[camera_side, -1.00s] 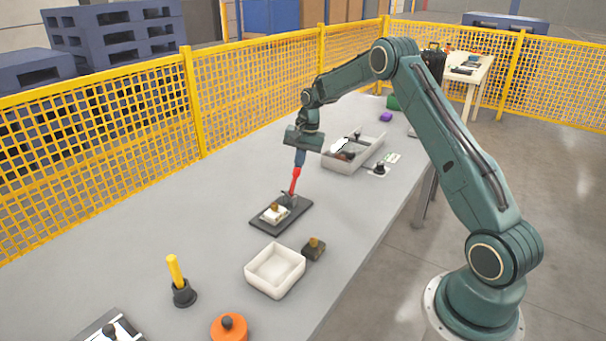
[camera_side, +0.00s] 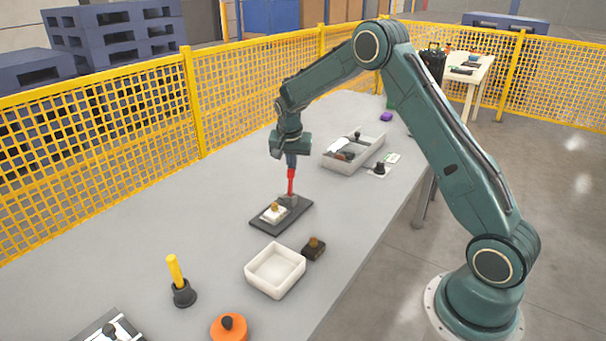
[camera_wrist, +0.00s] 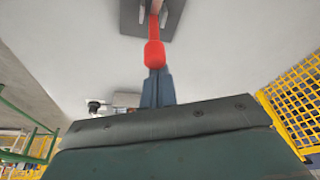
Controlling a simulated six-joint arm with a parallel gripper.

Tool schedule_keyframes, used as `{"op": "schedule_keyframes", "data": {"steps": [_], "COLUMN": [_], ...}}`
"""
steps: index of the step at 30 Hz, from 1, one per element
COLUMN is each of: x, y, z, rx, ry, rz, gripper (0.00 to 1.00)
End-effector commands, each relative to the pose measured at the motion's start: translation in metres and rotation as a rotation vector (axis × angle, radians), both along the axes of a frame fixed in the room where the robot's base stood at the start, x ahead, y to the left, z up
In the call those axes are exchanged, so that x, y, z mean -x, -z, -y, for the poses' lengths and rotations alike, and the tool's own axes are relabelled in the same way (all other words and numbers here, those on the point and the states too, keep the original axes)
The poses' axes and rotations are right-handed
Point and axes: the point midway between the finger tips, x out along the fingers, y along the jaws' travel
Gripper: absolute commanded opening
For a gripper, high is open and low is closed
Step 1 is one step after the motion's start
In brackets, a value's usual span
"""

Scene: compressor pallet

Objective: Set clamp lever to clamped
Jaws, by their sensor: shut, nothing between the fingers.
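The clamp lever has a red handle (camera_side: 291,181) and stands nearly upright on a grey mount at the back of a dark base plate (camera_side: 299,215). A white block (camera_side: 272,215) with a brown knob sits on the front of that plate. My gripper (camera_side: 291,165) points down just above the red handle, its blue-grey fingers shut. The fingertips overlap the handle's top in view; I cannot tell if they touch. In the wrist view the red handle (camera_wrist: 154,53) lies straight beyond the shut fingers (camera_wrist: 157,88). The lever's lower joint is hard to make out.
An empty white tray (camera_side: 274,271) and a dark block with a brown knob (camera_side: 313,248) are in front of the plate. A grey bin (camera_side: 352,154) with parts stands behind right. A yellow peg (camera_side: 175,272) stands at the left. Table left of the plate is clear.

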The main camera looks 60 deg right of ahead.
Motion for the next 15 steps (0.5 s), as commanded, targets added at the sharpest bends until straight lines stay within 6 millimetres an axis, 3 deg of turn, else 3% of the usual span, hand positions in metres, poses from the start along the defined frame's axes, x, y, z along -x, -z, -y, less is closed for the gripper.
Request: {"op": "schedule_keyframes", "data": {"steps": [15], "x": [0.000], "y": [-0.002], "z": [-0.040], "rx": [0.332], "ry": [-0.001], "rz": [0.000], "gripper": [0.00]}}
